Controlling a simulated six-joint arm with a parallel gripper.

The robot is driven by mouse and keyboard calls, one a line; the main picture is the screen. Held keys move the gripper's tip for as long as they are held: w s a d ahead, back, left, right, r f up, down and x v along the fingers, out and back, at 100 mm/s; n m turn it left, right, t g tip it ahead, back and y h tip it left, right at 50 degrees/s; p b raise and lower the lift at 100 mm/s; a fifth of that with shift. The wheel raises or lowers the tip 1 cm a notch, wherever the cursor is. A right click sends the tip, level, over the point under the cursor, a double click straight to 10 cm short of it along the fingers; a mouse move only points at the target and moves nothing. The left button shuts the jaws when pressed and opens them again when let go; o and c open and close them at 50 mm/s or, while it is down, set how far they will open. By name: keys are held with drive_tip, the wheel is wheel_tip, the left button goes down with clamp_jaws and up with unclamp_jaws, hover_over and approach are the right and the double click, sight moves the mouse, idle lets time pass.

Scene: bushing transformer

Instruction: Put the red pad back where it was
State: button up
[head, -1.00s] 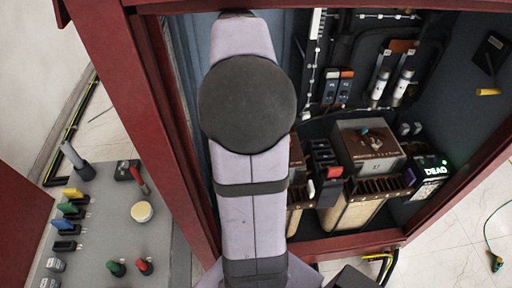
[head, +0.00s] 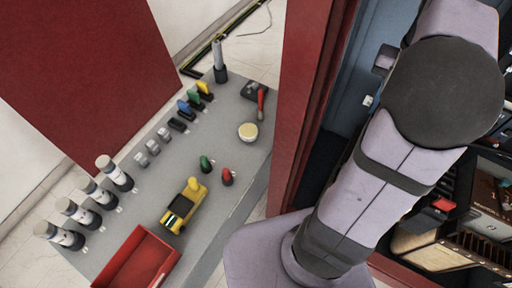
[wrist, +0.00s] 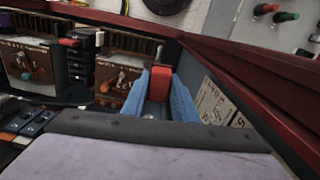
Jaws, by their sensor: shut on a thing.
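A red pad (wrist: 160,83) is held between the blue fingers of my gripper (wrist: 158,95) in the wrist view. My gripper is shut on it, with the cabinet interior behind. My arm hides the gripper and pad in the head view. On the grey bench (head: 225,150), a row of small black holders carries a yellow pad (head: 204,89), a green pad (head: 195,99) and a blue pad (head: 185,107). The black holder (head: 178,125) beside the blue one shows no coloured pad.
The red cabinet frame (head: 300,90) stands between bench and cabinet interior. A black block with a red part (head: 443,204) sits inside. The bench also holds a yellow tester (head: 183,207), a red tray (head: 137,262), several capped cylinders and a round yellow-topped piece (head: 248,131).

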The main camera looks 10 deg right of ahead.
drive_tip(key=s+a+f+n+b, duration=0.1)
drive_tip(key=a+f+b, duration=0.2)
drive_tip(key=f+b, duration=0.5)
drive_tip(key=s+a+f+b, duration=0.1)
drive_tip(key=a+f+b, duration=0.4)
drive_tip(key=f, duration=0.5)
drive_tip(key=s+a+f+n+b, duration=0.1)
drive_tip(key=a+f+b, duration=0.1)
drive_tip(key=f+b, duration=0.7)
drive_tip(key=s+a+n+p, duration=0.2)
drive_tip(key=a+n+p, duration=0.1)
drive_tip(key=a, duration=0.5)
wheel_tip(320, 180, up, 4)
drive_tip(key=n+p, duration=1)
drive_tip(key=n, duration=0.2)
hover_over(234, 154)
drive_tip(key=shift+s+f+p, duration=0.15)
drive_tip(key=shift+f+p, duration=0.85)
drive_tip(key=shift+f, duration=3.85)
drive_tip(key=shift+f, duration=0.15)
